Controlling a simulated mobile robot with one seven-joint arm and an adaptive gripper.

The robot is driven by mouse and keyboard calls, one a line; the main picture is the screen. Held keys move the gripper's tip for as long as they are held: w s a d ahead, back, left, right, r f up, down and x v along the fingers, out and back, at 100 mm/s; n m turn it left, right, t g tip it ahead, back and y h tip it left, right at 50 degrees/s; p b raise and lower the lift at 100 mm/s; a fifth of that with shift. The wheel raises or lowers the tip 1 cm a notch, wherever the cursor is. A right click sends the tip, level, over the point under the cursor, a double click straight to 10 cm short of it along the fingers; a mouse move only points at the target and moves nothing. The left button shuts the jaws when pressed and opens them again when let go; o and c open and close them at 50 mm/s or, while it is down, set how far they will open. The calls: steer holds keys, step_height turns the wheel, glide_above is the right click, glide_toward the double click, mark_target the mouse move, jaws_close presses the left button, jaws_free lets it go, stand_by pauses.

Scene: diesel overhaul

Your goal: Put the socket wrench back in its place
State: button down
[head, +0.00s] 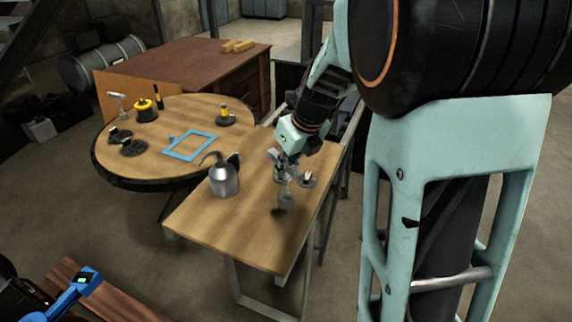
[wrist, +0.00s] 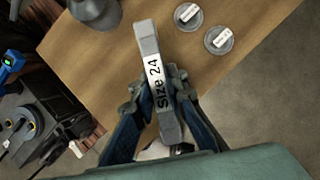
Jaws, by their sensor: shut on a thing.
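My gripper (head: 287,160) is shut on a grey metal tool with a white "Size 24" label, which I take to be the socket wrench (head: 286,200). In the wrist view the wrench (wrist: 148,45) runs up between the fingers of my gripper (wrist: 156,92). In the head view its lower end hangs over the rectangular wooden table (head: 250,225), with a dark shadow below it. Two grey discs with white labels lie on this table: one disc (wrist: 218,40) is nearer my gripper, the other disc (wrist: 187,17) beyond it. The label text is too small to read.
A grey oil can (head: 224,180) stands left of my gripper. The round table (head: 180,112) behind holds a blue square outline (head: 190,146), dark discs (head: 132,148), a yellow-and-black item (head: 145,108) and an upright tool (head: 118,104). The front of the rectangular table is clear.

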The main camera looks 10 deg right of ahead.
stand_by(0.6)
steer(key=shift+f+b, duration=0.6)
steer(key=shift+f, duration=0.55)
steer(key=c, duration=1.8)
jaws_free()
steer(key=shift+c, duration=0.2)
steer(key=shift+o, duration=0.2)
steer(key=o, duration=0.5)
steer(key=shift+o, duration=0.2)
steer(key=shift+r, duration=0.15)
step_height(320, 180, up, 9)
steer(key=p, duration=1)
